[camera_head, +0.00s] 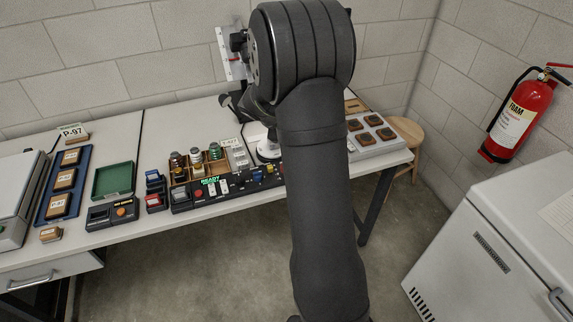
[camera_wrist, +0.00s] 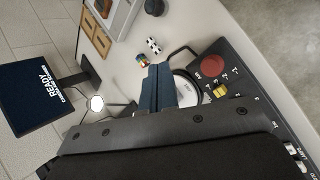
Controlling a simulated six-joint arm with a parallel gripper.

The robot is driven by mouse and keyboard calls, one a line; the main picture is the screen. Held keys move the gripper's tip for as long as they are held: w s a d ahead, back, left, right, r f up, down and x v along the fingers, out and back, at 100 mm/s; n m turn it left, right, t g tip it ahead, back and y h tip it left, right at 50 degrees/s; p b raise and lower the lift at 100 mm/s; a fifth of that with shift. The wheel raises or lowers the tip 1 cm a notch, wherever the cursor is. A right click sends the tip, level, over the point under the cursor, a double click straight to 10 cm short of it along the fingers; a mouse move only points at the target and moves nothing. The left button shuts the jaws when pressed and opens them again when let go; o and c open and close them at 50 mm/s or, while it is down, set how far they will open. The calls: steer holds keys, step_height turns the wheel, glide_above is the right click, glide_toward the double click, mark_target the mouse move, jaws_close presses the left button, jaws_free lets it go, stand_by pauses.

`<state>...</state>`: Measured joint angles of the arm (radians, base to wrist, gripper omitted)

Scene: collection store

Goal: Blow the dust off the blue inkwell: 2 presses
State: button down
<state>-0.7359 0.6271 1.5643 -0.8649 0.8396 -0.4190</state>
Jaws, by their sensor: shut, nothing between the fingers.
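My gripper (camera_wrist: 160,68) points down over the bench in the wrist view, its two dark blue fingers closed together with nothing between them. A white round stand (camera_wrist: 187,88) shows partly behind the fingers. In the head view a white round base (camera_head: 268,151) stands behind the panel, partly covered by my arm. A black control panel (camera_head: 236,186) runs along the bench front; its large red button (camera_wrist: 212,66) lies right of the fingers in the wrist view. I cannot make out a blue inkwell for certain; my arm hides part of the bench. The gripper is hidden in the head view.
A wooden rack (camera_head: 180,173) holds several small jars. A green tray (camera_head: 114,179), a blue tray (camera_head: 52,206) with labelled blocks and a grey tray (camera_head: 385,147) stand on the bench. A screen reading READY (camera_wrist: 38,98) stands left in the wrist view.

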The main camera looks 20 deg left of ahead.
steer(key=n, duration=0.1)
steer(key=s+a+f+n+t+y, duration=0.1)
steer(key=n, duration=0.1)
steer(key=a+n, duration=0.1)
steer(key=n, duration=0.1)
steer(key=shift+s+a+f+t+y, duration=0.2)
steer(key=shift+s+t+y, duration=0.1)
steer(key=shift+s+t, duration=0.1)
steer(key=shift+f, duration=0.1)
steer(key=shift+f, duration=4.35)
steer(key=shift+f, duration=0.4)
steer(key=shift+f, duration=0.8)
steer(key=shift+r, duration=1.25)
